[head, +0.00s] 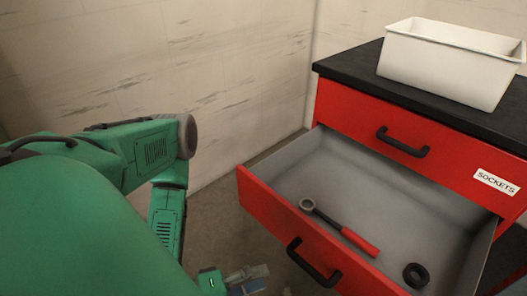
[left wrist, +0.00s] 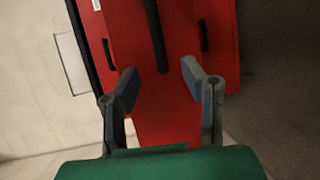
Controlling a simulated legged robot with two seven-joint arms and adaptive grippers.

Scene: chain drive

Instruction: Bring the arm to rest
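My left gripper (head: 247,279) is low at the bottom of the head view, left of the open drawer and outside it, partly cut off by the frame edge. In the left wrist view its two fingers (left wrist: 160,92) stand apart with nothing between them. The red cabinet front and dark handles lie beyond the fingers in that view. My green left arm comes in from the left. My right gripper is in neither view.
The red cabinet (head: 400,130) has an open drawer (head: 345,190) holding a red-handled wrench (head: 340,228) and a black ring (head: 416,275). A white bin (head: 450,62) stands on the black top. The upper drawer is labelled SOCKETS. Bare floor lies left of the drawer.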

